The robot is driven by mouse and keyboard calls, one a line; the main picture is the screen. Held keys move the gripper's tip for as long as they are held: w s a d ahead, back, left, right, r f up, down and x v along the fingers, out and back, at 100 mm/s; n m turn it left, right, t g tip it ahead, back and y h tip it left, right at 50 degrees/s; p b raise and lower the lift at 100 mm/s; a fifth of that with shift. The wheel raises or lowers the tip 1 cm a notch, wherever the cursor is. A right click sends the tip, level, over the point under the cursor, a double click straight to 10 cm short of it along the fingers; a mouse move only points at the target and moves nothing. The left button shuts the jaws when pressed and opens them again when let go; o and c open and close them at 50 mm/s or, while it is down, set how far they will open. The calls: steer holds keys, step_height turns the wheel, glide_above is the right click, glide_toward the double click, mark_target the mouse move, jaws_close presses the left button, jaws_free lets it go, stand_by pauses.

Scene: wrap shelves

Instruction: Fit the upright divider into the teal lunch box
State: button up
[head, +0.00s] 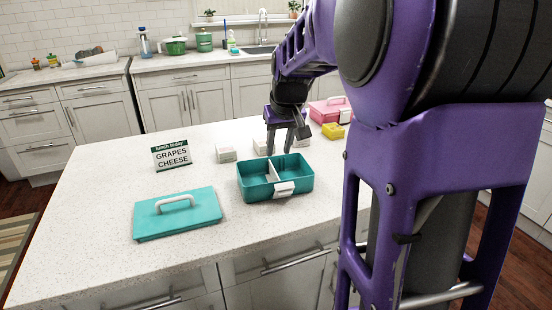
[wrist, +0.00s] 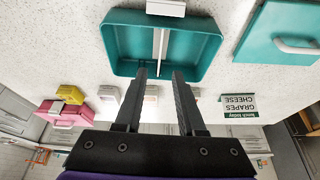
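The teal lunch box (head: 292,197) stands open on the counter, with a white latch at its front; its wall also shows in the wrist view (wrist: 120,43). The thin white divider (head: 272,172) stands upright inside the box, running front to back near the middle; it also shows in the wrist view (wrist: 160,45). I cannot tell whether it is fully seated. My gripper (head: 280,150) points down above the back of the box. Its fingers (wrist: 160,72) are apart with nothing held between them. The divider's near end shows between the fingertips in the wrist view.
A teal lid (head: 178,217) with a white handle lies at the front left. A sign (head: 171,155) reads "lunch today, grapes, cheese". Several small pale boxes (head: 226,155) stand behind the lunch box. A pink box (head: 325,112) and a yellow item (head: 333,131) are farther back right.

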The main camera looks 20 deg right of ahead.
steer(key=v, duration=0.6)
steer(key=shift+s+r+p, duration=0.2)
steer(key=shift+r+p, duration=0.1)
steer(key=shift+p, duration=0.1)
